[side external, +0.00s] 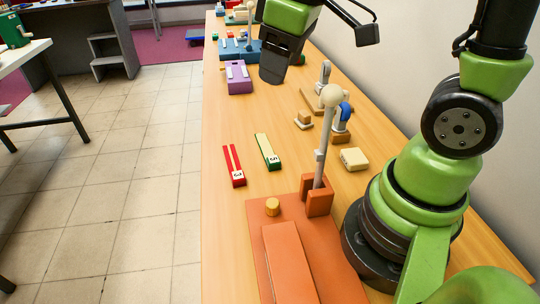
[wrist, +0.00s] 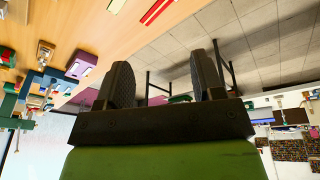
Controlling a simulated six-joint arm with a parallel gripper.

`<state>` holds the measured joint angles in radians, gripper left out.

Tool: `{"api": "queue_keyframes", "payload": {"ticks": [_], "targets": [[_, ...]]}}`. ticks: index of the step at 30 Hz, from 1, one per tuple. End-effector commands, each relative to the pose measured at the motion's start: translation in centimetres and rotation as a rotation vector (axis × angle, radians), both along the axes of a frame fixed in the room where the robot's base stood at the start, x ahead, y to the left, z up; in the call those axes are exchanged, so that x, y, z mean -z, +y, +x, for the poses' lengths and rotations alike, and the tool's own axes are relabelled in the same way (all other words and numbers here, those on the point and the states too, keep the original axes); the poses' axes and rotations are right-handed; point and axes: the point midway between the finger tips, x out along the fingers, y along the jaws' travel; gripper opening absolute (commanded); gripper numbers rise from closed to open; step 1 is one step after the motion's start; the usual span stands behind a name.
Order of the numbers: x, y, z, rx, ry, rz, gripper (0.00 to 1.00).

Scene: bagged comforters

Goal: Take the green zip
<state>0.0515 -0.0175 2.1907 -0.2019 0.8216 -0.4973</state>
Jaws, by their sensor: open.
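The green zip (side external: 267,151) is a short green bar with a pale yellow strip along it and a white numbered tag at its near end. It lies flat on the wooden table, right of the similar red zip (side external: 234,165). My gripper (side external: 273,76) is above the far part of the table, well beyond the green zip and apart from it. In the wrist view my gripper (wrist: 162,72) has its two dark fingers apart with nothing held between them.
A purple block (side external: 238,78) and blue blocks (side external: 240,50) stand beyond the zips. A cream block (side external: 354,159) and small wooden pieces (side external: 303,120) lie to the right. An orange base with an upright ball-topped lever (side external: 322,140) stands nearer. The table around the zips is clear.

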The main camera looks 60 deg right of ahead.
Motion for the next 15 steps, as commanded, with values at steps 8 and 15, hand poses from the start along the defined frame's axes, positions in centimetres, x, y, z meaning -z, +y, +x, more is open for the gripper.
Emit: {"api": "queue_keyframes", "payload": {"ticks": [8,15], "targets": [[9.2,-2.7,4.4,-0.401,0.262,-0.134,0.62],[14.3,-3.9,5.1,-0.607,0.374,-0.158,0.62]]}}
